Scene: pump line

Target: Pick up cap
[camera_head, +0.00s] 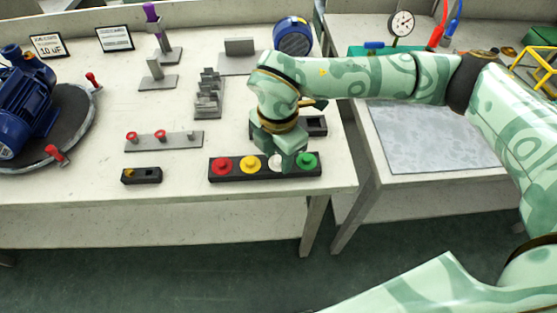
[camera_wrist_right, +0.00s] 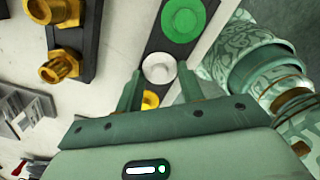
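A black strip (camera_head: 232,174) on the table holds a row of round caps: a red cap (camera_head: 221,165), a yellow cap (camera_head: 250,164), a white cap (camera_head: 274,162) and a green cap (camera_head: 307,160). My right gripper (camera_head: 286,158) is over the strip at the white cap and partly hides it. In the right wrist view, its fingers (camera_wrist_right: 160,84) are apart, with the white cap (camera_wrist_right: 159,68) in line with the gap between them. The green cap (camera_wrist_right: 183,19) lies beyond, and the yellow cap (camera_wrist_right: 149,99) shows between the fingers. I cannot tell whether they touch the white cap. My left gripper is out of view.
A grey plate (camera_head: 190,141) with red-headed pins and a small black block (camera_head: 130,176) lie left of the strip. Brass fittings (camera_wrist_right: 60,66) are near the gripper. A blue pump (camera_head: 25,100) stands at far left. The table's front edge is close to the strip.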

